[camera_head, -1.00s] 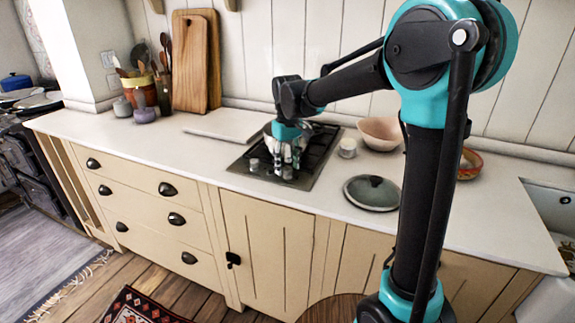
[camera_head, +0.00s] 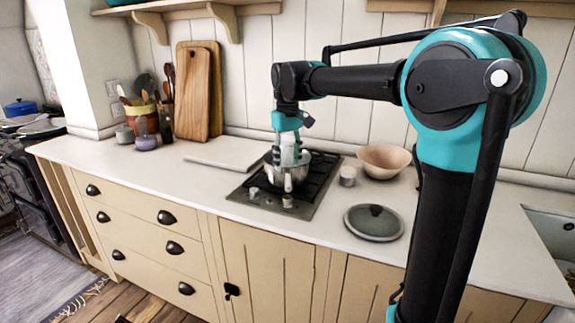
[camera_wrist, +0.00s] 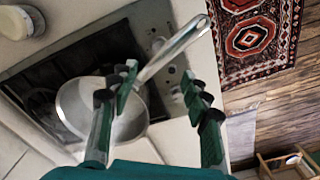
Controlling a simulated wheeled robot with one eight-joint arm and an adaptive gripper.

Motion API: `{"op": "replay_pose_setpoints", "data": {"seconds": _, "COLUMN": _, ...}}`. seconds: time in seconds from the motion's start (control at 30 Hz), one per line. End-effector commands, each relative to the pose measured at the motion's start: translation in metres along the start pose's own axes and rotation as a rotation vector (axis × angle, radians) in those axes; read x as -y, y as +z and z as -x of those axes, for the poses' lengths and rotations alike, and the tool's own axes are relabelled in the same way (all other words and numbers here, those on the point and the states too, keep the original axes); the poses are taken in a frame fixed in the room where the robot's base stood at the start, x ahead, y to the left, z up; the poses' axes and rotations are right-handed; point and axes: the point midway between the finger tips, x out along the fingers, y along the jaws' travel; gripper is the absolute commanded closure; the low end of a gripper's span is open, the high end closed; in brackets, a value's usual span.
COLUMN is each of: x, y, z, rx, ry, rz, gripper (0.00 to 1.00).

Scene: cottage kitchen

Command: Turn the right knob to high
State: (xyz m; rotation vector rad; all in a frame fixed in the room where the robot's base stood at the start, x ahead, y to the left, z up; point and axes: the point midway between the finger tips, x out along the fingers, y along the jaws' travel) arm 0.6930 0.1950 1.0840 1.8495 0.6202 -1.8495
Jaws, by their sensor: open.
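The right knob (camera_head: 287,201) is a small grey knob on the hob's front strip. The left knob (camera_head: 254,193) stands to its left. My gripper (camera_wrist: 160,92) is open, with its two fingers spread apart and nothing clasped. In the head view it hangs above the hob, higher than the knobs and apart from them. A metal pan (camera_wrist: 72,108) sits on the hob (camera_head: 318,190), and its handle (camera_wrist: 175,50) shows between my fingers, below them. In the wrist view the right knob (camera_wrist: 157,45) lies beside the handle. Its exact setting is too small to tell.
The counter (camera_head: 150,172) in front of that board is clear.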

Motion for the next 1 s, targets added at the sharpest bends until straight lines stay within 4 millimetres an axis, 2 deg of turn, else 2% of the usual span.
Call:
{"op": "replay_pose_setpoints", "data": {"seconds": 0.17, "x": 0.0, "y": 0.0, "z": 0.0, "rx": 0.0, "ry": 0.0, "rz": -0.004, "gripper": 0.52}}
{"op": "replay_pose_setpoints", "data": {"seconds": 0.27, "x": 0.0, "y": 0.0, "z": 0.006, "rx": 0.0, "ry": 0.0, "rz": -0.066, "gripper": 0.52}}
{"op": "replay_pose_setpoints", "data": {"seconds": 0.5, "x": -0.002, "y": 0.001, "z": 0.037, "rx": 0.0, "ry": 0.0, "rz": -0.438, "gripper": 0.52}}
{"op": "replay_pose_setpoints", "data": {"seconds": 0.7, "x": -0.003, "y": 0.003, "z": 0.051, "rx": 0.0, "ry": 0.0, "rz": -0.618, "gripper": 0.52}}
{"op": "replay_pose_setpoints", "data": {"seconds": 0.87, "x": -0.003, "y": 0.003, "z": 0.038, "rx": 0.0, "ry": 0.0, "rz": -0.632, "gripper": 0.52}}
{"op": "replay_pose_setpoints", "data": {"seconds": 1.0, "x": -0.003, "y": 0.003, "z": 0.014, "rx": 0.0, "ry": 0.0, "rz": -0.63, "gripper": 0.52}}
